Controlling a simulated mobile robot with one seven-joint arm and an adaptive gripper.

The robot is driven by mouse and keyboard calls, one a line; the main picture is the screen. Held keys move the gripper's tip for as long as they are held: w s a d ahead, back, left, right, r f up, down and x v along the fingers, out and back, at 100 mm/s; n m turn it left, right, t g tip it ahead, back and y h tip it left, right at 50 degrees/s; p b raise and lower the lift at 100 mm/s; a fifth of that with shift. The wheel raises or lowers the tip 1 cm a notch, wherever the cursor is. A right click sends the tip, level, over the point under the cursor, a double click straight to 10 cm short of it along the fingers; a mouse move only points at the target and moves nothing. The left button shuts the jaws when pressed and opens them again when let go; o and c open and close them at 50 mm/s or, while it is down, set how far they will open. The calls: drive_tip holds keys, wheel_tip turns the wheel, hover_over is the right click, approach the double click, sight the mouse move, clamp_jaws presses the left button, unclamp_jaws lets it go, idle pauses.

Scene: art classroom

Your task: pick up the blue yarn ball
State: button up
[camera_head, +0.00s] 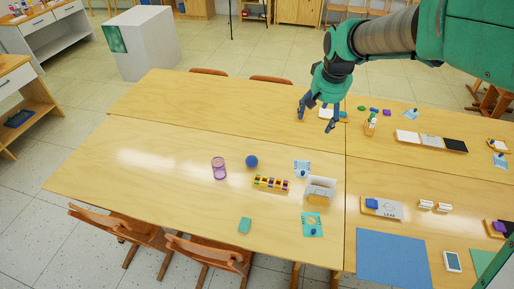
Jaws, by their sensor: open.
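The blue yarn ball (251,161) is a small, round, dark-blue ball resting on the wooden table. It stands apart from the things around it, near the middle of the left table half. My gripper (317,124) hangs above the table, up and to the right of the ball in the picture. Its dark fingers are spread apart and point down. Nothing shows held between them.
A tray of coloured pieces (271,183) lies just below right. A white box (320,190) and cards are further right. The table's left part is clear.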

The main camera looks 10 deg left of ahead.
drive_tip(key=w+a+f, duration=0.6)
drive_tip(key=a, duration=0.1)
drive_tip(key=n+g+p, duration=0.2)
drive_tip(key=p, duration=0.1)
hover_over(252, 158)
drive_tip(key=s, duration=0.1)
wheel_tip(252, 158, down, 27)
drive_tip(key=shift+s+d+f, duration=0.1)
drive_tip(key=shift+s+f, duration=0.05)
drive_tip(key=shift+f, duration=0.15)
drive_tip(key=shift+f, duration=0.1)
drive_tip(key=shift+w+a+f+b, duration=0.1)
drive_tip(key=shift+w+f, duration=0.05)
drive_tip(key=shift+f, duration=1.25)
drive_tip(key=shift+w+a+f+b, duration=0.1)
drive_tip(key=shift+w+f+b, duration=0.1)
drive_tip(key=shift+f, duration=1.15)
drive_tip(key=shift+w+f+b, duration=0.1)
drive_tip(key=shift+w+f, duration=0.05)
drive_tip(key=shift+f, duration=1.25)
drive_tip(key=shift+f, duration=0.15)
drive_tip(key=shift+w+f, duration=0.15)
drive_tip(key=shift+f, duration=1.1)
drive_tip(key=shift+w+f, duration=0.15)
drive_tip(key=shift+f, duration=1.05)
